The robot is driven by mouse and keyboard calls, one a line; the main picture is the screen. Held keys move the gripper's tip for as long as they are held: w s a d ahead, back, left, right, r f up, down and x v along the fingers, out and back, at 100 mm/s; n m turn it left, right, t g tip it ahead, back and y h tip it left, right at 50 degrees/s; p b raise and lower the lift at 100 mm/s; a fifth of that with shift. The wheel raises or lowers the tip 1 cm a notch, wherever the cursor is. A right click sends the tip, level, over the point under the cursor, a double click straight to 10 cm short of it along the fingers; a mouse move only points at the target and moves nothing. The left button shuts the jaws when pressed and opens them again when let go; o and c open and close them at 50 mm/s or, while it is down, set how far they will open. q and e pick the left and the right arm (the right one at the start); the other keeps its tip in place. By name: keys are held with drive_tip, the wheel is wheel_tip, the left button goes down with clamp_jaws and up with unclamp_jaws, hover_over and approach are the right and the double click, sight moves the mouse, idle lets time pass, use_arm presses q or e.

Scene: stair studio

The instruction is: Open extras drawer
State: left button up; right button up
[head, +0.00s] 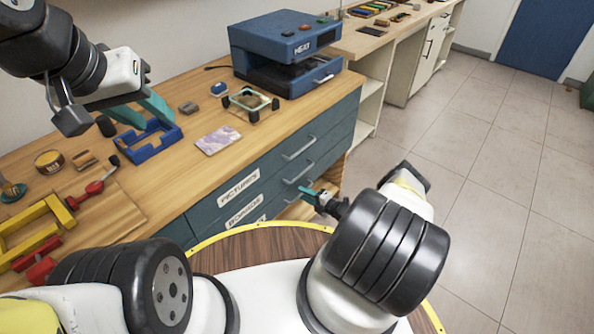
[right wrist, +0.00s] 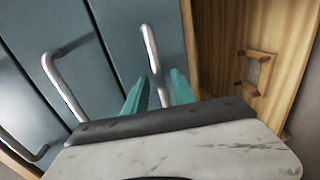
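A blue drawer unit is built into the wooden bench, with labels reading PICTURES (head: 239,187) and BOARDS (head: 246,208). No extras label is readable; the lower front is hidden behind my right arm. In the right wrist view, my right gripper (right wrist: 158,84) has its teal fingers apart on either side of a metal bar handle (right wrist: 149,45), on the drawer front nearest the wooden opening. I cannot tell if they touch it. The right gripper also shows low at the drawers in the head view (head: 316,194). My left gripper (head: 140,111) is open above the bench, near a blue tray (head: 150,148).
A blue heat press (head: 285,50) stands at the bench's back right. Red and yellow tools (head: 50,215) lie at the left. A wooden opening (right wrist: 225,40) adjoins the drawer front. Tiled floor (head: 500,180) is clear at the right.

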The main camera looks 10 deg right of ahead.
drive_tip(key=shift+c, duration=0.4)
clamp_jaws()
idle(0.9)
